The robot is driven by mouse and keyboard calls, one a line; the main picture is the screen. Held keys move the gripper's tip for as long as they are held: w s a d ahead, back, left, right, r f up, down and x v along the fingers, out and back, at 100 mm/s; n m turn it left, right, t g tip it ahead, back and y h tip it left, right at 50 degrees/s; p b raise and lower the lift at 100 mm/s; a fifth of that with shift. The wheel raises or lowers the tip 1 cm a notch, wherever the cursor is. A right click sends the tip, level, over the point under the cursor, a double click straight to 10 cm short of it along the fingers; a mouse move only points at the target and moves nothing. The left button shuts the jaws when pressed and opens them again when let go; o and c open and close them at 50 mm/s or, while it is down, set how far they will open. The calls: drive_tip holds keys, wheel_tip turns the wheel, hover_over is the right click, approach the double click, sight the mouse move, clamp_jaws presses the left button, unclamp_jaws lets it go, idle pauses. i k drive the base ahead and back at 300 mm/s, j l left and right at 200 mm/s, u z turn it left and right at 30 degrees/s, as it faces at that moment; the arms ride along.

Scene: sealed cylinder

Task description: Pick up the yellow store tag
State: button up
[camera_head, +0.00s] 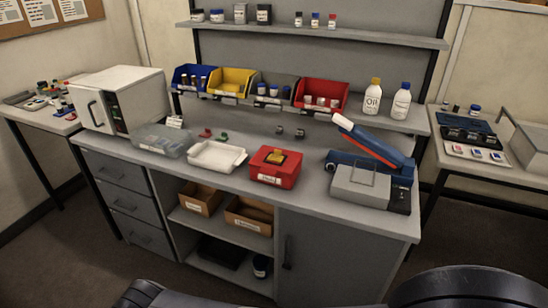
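A small yellow piece (277,155) with a darker patch lies on the lid of a red box (277,177) near the middle of the bench. It may be the yellow store tag, but it is too small to be sure. The red box has a white label on its front. My gripper is not in view. Dark rounded parts of my own body show along the bottom edge of the picture.
On the grey bench (240,186), a white tray (217,168) and a clear container stand left of the red box. Coloured bins, including a yellow one (231,88), line the shelf behind. Open floor lies in front.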

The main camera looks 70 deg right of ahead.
sight(276, 156)
drive_tip(key=l+z, duration=0.8)
drive_tip(key=z, duration=0.2)
drive_tip(key=i+l+z, duration=0.2)
drive_tip(key=z, duration=0.3)
drive_tip(key=l, duration=0.1)
